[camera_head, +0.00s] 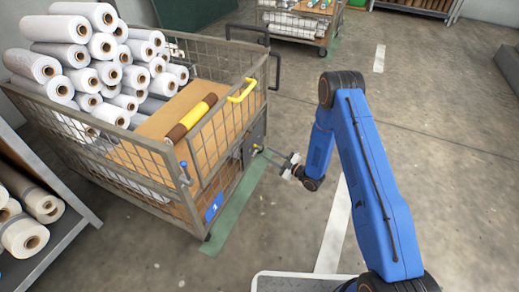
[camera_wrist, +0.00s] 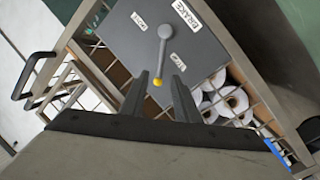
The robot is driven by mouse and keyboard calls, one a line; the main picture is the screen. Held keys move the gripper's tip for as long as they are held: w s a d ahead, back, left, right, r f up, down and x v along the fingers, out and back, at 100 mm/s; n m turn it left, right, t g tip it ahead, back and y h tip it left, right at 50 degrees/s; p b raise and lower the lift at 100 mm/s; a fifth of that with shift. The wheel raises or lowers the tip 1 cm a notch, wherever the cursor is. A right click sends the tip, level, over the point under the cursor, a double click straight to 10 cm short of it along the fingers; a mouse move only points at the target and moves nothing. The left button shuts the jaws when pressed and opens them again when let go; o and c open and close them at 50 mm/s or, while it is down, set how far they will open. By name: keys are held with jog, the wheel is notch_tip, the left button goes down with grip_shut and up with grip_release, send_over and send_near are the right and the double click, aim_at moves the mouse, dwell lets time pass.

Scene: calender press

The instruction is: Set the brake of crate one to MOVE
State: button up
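Crate one (camera_head: 190,168) is a wire-mesh crate loaded with white rolls. In the wrist view a grey brake plate (camera_wrist: 125,44) carries a BRAKE label (camera_wrist: 193,16). A grey lever (camera_wrist: 162,55) with a yellow tip (camera_wrist: 158,82) hangs from a round pivot. Two small labels lie beside it, one upper left (camera_wrist: 138,19) and one lower right (camera_wrist: 177,58); their words are hard to read. The lever lies closer to the lower-right one. My gripper (camera_wrist: 159,76) is open, its fingers either side of the yellow tip. It also shows in the head view (camera_head: 281,161) beside the crate's side.
A shelf with rolls (camera_head: 35,235) stands at lower left, and another crate (camera_head: 300,25) stands behind. The floor to the right is clear.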

aim_at(256, 146)
jog(key=x, duration=0.7)
grip_shut()
